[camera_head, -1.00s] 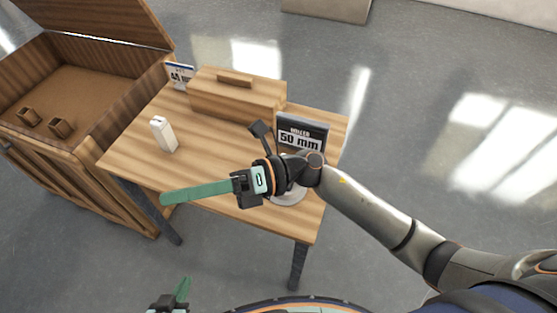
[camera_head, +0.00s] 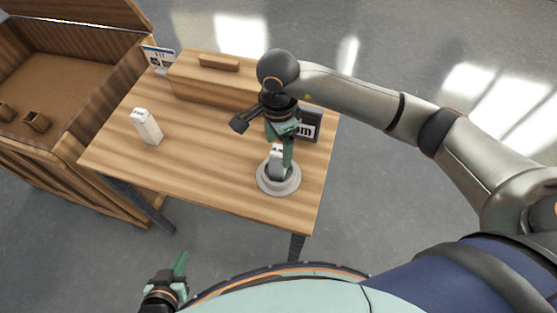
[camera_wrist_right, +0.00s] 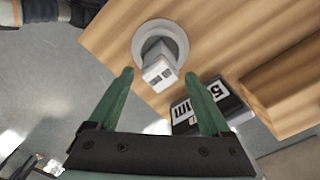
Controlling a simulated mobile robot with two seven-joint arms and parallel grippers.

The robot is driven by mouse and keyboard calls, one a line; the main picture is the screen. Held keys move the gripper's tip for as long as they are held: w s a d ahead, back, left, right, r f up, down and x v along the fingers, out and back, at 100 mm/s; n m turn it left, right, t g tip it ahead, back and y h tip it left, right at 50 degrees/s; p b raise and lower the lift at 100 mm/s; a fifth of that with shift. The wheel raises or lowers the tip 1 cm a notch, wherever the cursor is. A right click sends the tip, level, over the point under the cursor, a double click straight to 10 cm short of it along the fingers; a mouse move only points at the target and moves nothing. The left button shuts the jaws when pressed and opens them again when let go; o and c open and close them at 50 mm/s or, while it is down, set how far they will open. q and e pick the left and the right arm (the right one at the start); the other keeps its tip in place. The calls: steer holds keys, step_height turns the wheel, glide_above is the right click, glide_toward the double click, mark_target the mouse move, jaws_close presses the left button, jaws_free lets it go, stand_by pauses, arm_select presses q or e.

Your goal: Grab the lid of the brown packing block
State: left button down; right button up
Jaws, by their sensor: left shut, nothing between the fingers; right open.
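The brown packing block (camera_head: 215,85) is a long wooden box at the back of the table, with a raised bar handle (camera_head: 219,63) on its lid. Its edge also shows at the right of the right wrist view (camera_wrist_right: 290,88). My right gripper (camera_head: 284,160) is open, pointing down in front of the block and to its right, apart from it. In the right wrist view its green fingers (camera_wrist_right: 160,77) are spread with nothing gripped. My left gripper (camera_head: 181,260) is shut and empty at the bottom, off the table. My right arm passes near the block's right end and partly hides it.
A grey round dish (camera_head: 266,186) with a small white-grey item (camera_head: 274,168) stands below my right gripper. A black 50 mm box (camera_head: 313,121) stands behind it. A white carton (camera_head: 147,127) is on the left. An open wooden crate (camera_head: 70,82) stands beyond the table's left edge.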

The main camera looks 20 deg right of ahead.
mark_target(279, 161)
step_height(279, 161, down, 7)
steer(key=shift+d+r+p, duration=0.1)
steer(key=shift+r+p, duration=0.05)
steer(key=shift+p, duration=0.3)
steer(key=shift+r, duration=0.1)
jaws_close()
stand_by(0.5)
